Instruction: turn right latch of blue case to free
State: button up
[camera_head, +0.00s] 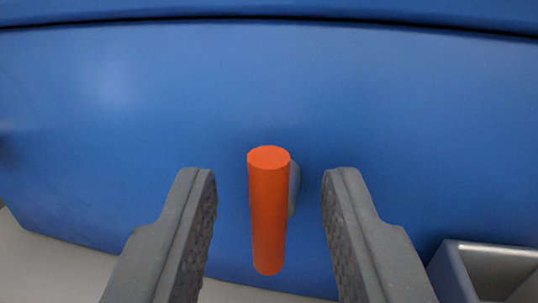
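The blue case (400,120) fills most of the camera view, with its front face toward me. The right latch (268,215) is an orange-red rod on that face, standing nearly upright in the picture. A grey mount (294,190) shows partly behind it. My gripper (268,195) is open, with one grey finger to the left of the latch and one to the right. There is a visible gap between each finger and the latch. How far the fingertips are from the case face is hard to tell.
A dark seam runs along the top of the blue case. A grey metal open box or tray (455,272) stands at the lower right, close to the right finger. A pale surface (50,265) shows at the lower left. A dark part shows at the left edge.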

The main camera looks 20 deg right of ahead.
jog(key=shift+w+d, duration=0.15)
jog(key=shift+w, duration=0.15)
grip_shut()
